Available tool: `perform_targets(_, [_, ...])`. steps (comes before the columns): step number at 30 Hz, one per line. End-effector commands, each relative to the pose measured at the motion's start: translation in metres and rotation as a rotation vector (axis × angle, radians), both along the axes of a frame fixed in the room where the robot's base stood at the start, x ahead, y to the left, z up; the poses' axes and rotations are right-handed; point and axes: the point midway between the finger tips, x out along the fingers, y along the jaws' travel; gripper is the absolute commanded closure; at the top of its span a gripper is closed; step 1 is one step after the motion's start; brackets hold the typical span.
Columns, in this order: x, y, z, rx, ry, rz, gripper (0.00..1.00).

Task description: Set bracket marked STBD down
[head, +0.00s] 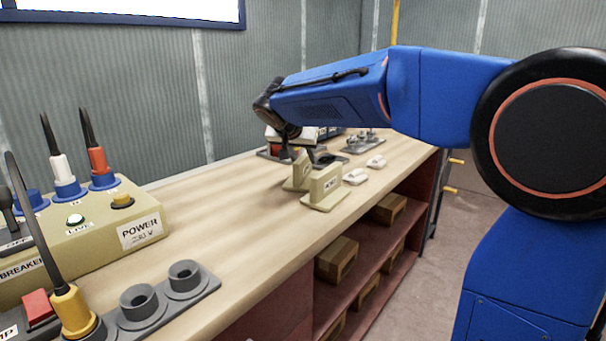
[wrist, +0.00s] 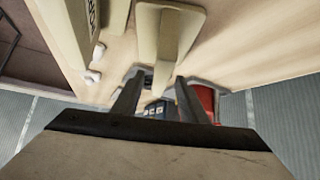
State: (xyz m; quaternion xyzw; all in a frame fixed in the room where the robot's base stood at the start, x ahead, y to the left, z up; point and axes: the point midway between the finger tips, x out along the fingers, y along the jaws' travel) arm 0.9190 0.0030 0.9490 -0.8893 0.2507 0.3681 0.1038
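A beige bracket (head: 301,171) with an upright plate on a flat base stands on the wooden bench, at its middle in the head view. Its lettering is not readable. My gripper (head: 289,155) is low over the bench at this bracket. In the wrist view the bracket (wrist: 166,42) has its plate reaching between my two fingers (wrist: 161,85). The fingers look apart, with a gap beside the plate. A second beige bracket (head: 325,187) stands close beside it, nearer the bench's front edge. Its label shows but is too small to read surely; part of it shows in the wrist view (wrist: 66,28).
Two small white pieces (head: 365,169) lie right of the brackets near the front edge. A grey socketed tray (head: 362,144) and other items stand farther along the bench. A power box (head: 95,225) and grey sockets (head: 165,290) are at the left. The bench between is clear.

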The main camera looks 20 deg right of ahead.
Motion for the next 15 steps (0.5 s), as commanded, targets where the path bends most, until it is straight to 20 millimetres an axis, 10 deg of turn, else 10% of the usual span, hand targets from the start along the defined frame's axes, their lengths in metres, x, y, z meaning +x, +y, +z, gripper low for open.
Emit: perform_targets(15, [0.029,-0.018,-0.037,0.0,0.0,0.0,0.61])
